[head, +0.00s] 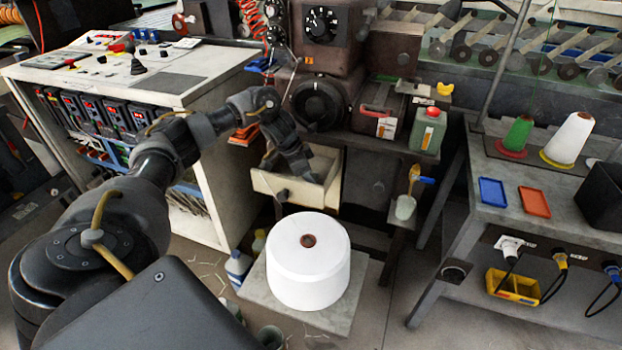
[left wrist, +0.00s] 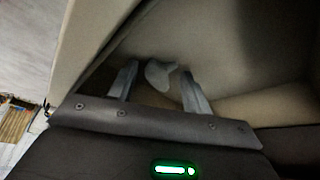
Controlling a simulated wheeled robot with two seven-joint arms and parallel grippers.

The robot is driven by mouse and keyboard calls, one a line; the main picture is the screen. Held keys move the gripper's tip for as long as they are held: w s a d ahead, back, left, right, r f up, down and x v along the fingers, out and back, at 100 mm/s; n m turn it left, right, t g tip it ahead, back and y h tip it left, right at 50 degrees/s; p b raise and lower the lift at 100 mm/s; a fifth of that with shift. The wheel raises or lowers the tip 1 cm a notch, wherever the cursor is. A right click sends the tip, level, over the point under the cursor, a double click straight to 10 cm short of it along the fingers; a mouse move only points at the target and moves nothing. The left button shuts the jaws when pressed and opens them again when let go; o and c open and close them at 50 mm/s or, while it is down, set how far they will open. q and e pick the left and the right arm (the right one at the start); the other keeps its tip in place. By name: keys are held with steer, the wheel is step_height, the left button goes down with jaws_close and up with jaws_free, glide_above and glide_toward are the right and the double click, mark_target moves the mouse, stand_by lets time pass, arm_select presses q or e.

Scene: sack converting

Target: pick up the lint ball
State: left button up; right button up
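My left gripper (head: 300,170) reaches down into the open cream drawer (head: 271,185) below the dark machine. In the left wrist view the two fingers of my left gripper (left wrist: 160,80) are spread apart inside the drawer. A small pale grey lump, which looks like the lint ball (left wrist: 159,74), shows between the fingertips. There is a gap between it and the left finger; whether it touches the right fingertip I cannot tell. The lint ball does not show in the head view, where the gripper and drawer walls hide it. My right gripper is not in view.
A large white yarn cone (head: 308,270) stands on a low grey platform (head: 345,312) in front of the drawer. A control cabinet (head: 225,165) stands to the left. A green container (head: 428,130) and a small cup (head: 405,208) are to the right.

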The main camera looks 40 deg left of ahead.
mark_target(315, 175)
arm_select(q)
steer(key=c, duration=0.8)
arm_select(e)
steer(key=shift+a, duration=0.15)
arm_select(q)
steer(key=shift+c, duration=0.2)
